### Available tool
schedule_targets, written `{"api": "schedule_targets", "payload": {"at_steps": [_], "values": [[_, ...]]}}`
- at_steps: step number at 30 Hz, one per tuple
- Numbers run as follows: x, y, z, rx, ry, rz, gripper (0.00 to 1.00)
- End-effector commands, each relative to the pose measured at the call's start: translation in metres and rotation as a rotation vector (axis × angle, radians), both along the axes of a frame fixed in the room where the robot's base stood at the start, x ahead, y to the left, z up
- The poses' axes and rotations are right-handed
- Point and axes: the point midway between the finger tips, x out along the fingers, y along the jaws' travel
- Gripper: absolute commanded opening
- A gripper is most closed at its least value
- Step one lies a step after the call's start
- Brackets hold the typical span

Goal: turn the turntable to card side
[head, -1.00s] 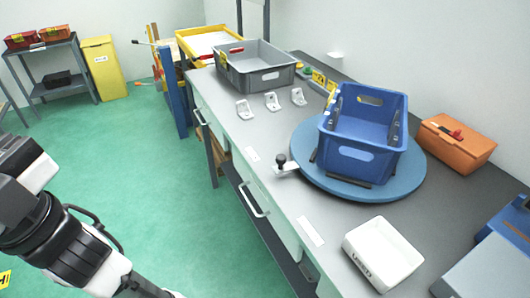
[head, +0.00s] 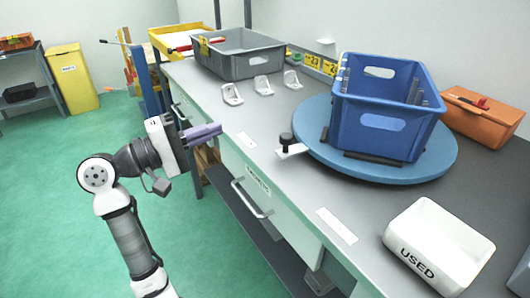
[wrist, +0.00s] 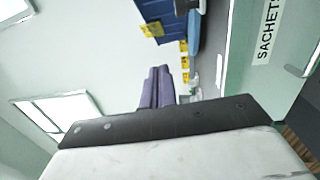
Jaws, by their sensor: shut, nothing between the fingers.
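The turntable (head: 312,158) is a round blue disc on the grey bench. A blue crate (head: 378,122) stands upright on it. A pale tab with a black knob (head: 286,141) sticks out from the disc's left edge, toward the bench's front. My gripper (head: 217,131) has purple fingers closed together, with nothing between them. It is in front of the bench edge, left of the knob and apart from it. In the wrist view the purple fingers (wrist: 157,88) lie side by side. I cannot make out a card side marking.
A white box marked USED (head: 440,245) stands at the bench's near right. An orange toolbox (head: 482,118) is right of the turntable. A grey crate (head: 240,58) and several pale castings (head: 232,94) lie farther left. The drawer handle (head: 250,198) juts from the bench front.

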Motion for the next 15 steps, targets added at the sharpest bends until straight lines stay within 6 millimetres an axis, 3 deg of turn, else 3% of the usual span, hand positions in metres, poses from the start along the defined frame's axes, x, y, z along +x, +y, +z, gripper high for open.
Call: {"api": "schedule_targets", "payload": {"at_steps": [1,4,8,15], "values": [[0.006,0.001,-0.017,0.057,-0.001,0.009,0.0],[0.011,0.001,-0.03,0.122,-0.006,0.013,0.0],[0.018,-0.007,-0.031,0.136,-0.007,0.014,0.0],[0.041,-0.046,-0.03,0.132,-0.007,0.009,0.0]]}}
